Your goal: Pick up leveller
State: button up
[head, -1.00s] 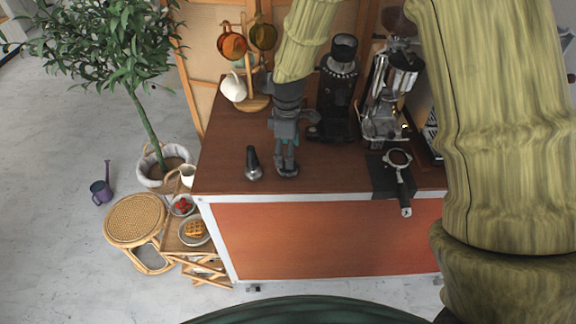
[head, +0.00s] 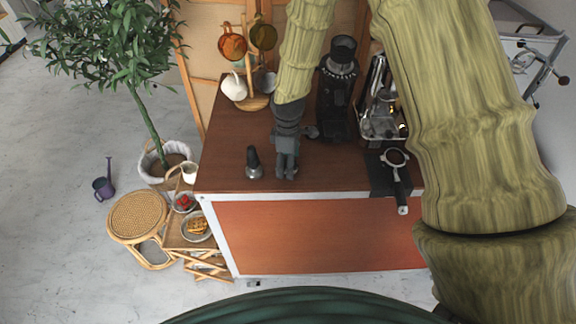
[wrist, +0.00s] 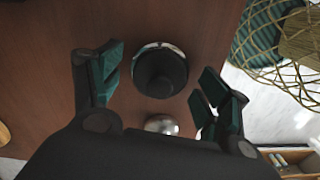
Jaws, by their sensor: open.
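The leveller (wrist: 160,72) is a dark round piece with a thin silver rim, standing on the brown cart top. In the wrist view it sits between the two fingers of my gripper (wrist: 163,80), with a gap on both sides. The fingers are open and hold nothing. In the head view my gripper (head: 287,172) points down at the cart top, right of a black-handled silver tool, and hides most of the leveller.
The black-handled silver tool (head: 254,164) stands close to the left of my gripper; its silver part (wrist: 162,125) shows in the wrist view. The grinder (head: 338,100) stands behind right, the portafilter (head: 394,158) right, and the mug stand (head: 254,101) behind left.

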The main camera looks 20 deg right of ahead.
jog(key=c, duration=1.2)
